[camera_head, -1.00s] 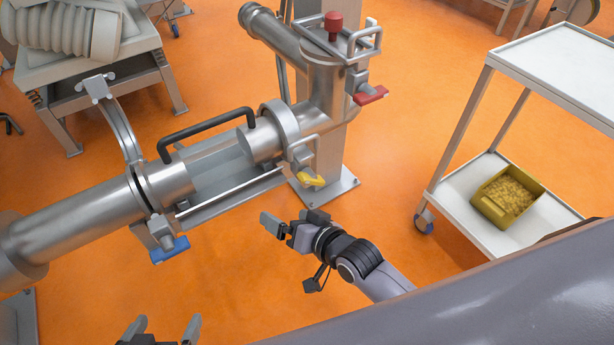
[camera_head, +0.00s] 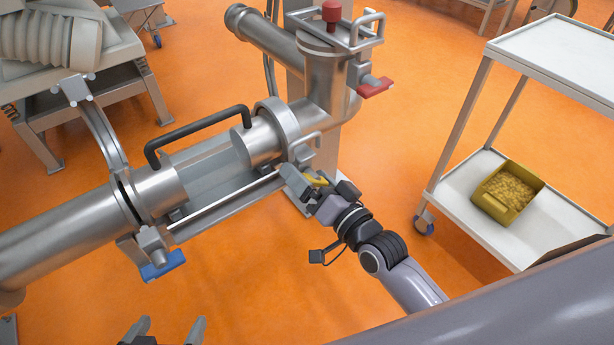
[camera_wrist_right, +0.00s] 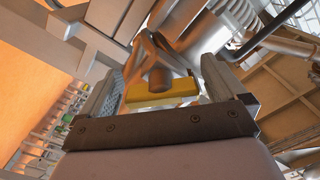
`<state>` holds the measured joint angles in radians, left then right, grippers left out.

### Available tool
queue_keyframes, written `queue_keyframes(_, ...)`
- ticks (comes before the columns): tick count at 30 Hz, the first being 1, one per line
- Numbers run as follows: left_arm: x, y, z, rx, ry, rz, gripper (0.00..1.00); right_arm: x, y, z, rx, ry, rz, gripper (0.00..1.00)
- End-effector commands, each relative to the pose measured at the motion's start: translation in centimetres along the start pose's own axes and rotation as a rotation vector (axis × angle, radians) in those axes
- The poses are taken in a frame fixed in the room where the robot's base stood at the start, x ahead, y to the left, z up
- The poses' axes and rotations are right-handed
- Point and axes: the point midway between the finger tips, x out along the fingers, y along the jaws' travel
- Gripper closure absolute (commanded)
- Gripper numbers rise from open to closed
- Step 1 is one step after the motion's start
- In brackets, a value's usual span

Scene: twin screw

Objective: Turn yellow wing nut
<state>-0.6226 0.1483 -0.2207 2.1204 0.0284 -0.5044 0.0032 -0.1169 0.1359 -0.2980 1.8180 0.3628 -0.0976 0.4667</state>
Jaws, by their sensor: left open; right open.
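The yellow wing nut (camera_head: 317,181) is on the clamp at the right end of the steel pipe assembly. My right gripper (camera_head: 318,188) is open, with its fingers on either side of the wing nut and partly hiding it in the head view. In the right wrist view the yellow wing nut (camera_wrist_right: 162,92) lies between the two open fingers, in front of a round bolt end. I cannot tell whether a finger touches it. My left gripper (camera_head: 168,332) is open and empty at the bottom edge of the head view, away from the pipe.
A blue wing nut (camera_head: 161,265) is on the left clamp and a red one (camera_head: 375,87) on the upper pipe. A black handle (camera_head: 190,130) arches over the pipe. A white cart (camera_head: 465,190) with a yellow bin (camera_head: 507,192) stands at the right. Orange floor is clear in front.

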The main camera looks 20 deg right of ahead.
Motion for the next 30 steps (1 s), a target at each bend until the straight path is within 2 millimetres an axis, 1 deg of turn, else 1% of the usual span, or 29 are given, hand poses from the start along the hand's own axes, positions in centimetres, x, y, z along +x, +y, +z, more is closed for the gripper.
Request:
queue_keyframes(1,0.02,0.1,-0.15,0.0,0.005,0.002,0.0,0.41,0.0,0.03,0.0,0.001,-0.001,0.02)
queue_keyframes(4,-0.03,0.21,-0.52,0.001,0.014,0.004,0.0,0.82,-0.02,0.01,-0.001,0.0,-0.001,0.02)
queue_keyframes(12,0.04,0.26,-0.83,0.004,0.021,0.006,0.0,0.92,-0.03,0.0,-0.001,-0.001,0.0,0.02)
queue_keyframes(13,0.04,0.26,-0.83,0.004,0.021,0.006,0.0,0.92,-0.03,0.0,-0.001,-0.001,0.0,0.09)
queue_keyframes(14,0.04,0.26,-0.83,0.004,0.021,0.006,0.0,0.92,-0.03,0.0,-0.001,-0.001,0.0,0.18)
queue_keyframes(15,0.05,0.26,-0.8,0.004,0.021,0.006,0.0,0.91,-0.03,0.0,-0.001,-0.001,0.0,0.31)
queue_keyframes(17,0.07,0.25,-0.76,0.004,0.02,0.006,0.0,0.91,-0.03,0.0,-0.001,-0.001,0.0,0.51)
queue_keyframes(18,0.07,0.24,-0.73,0.005,0.019,0.006,0.0,0.91,-0.03,0.0,-0.001,-0.001,0.0,0.54)
queue_keyframes(25,-0.05,0.11,-0.73,0.011,0.016,0.006,0.0,0.9,-0.06,-0.05,-0.016,-0.001,0.0,0.53)
queue_keyframes(30,-0.32,-0.25,-0.84,0.007,0.009,-0.001,0.0,0.9,-0.15,-0.18,-0.076,-0.001,0.0,0.53)
